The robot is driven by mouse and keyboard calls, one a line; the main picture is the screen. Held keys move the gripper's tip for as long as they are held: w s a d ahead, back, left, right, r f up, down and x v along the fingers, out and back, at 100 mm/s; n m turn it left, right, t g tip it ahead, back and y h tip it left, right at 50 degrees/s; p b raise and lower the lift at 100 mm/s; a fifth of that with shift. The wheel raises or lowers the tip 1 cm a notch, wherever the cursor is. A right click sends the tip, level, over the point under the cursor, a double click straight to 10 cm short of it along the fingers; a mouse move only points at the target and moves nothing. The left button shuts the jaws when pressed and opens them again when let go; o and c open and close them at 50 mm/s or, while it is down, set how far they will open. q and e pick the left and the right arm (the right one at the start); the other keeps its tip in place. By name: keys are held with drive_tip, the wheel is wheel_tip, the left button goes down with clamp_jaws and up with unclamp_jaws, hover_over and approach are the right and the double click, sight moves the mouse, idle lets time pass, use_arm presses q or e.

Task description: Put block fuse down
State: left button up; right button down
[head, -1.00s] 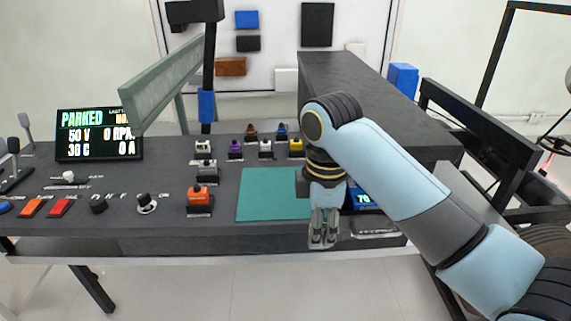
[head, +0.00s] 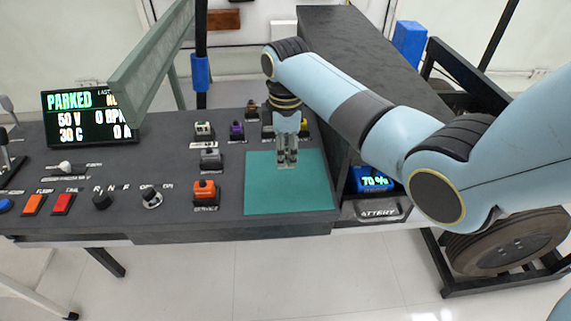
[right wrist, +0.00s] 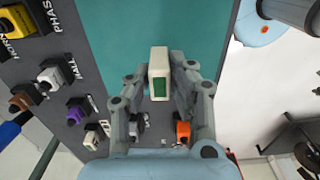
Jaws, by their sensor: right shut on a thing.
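My right gripper (head: 287,163) is over the back part of the teal mat (head: 270,198) in the head view, pointing down. In the right wrist view it is shut on a small white block fuse (right wrist: 153,58) with a green face. The fuse shows against the teal mat (right wrist: 200,30); I cannot tell its height above the mat. In the head view the fuse is too small to make out between the fingertips. My left gripper is not in view.
Coloured plug blocks stand left of and behind the mat, including an orange one (head: 205,191) and a purple one (head: 237,130). A battery display (head: 371,179) sits right of the mat. A dark raised housing (head: 375,65) stands behind. The mat's front is bare.

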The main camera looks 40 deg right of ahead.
sight(286, 165)
drive_tip(key=shift+w+d+f, duration=0.2)
drive_tip(key=shift+f, duration=0.35)
wheel_tip(286, 165, down, 3)
drive_tip(key=shift+r, duration=0.2)
drive_tip(key=shift+f, duration=0.45)
drive_tip(key=c, duration=1.3)
unclamp_jaws()
drive_tip(key=shift+c, duration=0.2)
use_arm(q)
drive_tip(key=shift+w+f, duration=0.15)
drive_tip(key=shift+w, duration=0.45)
use_arm(e)
drive_tip(key=shift+o, duration=0.8)
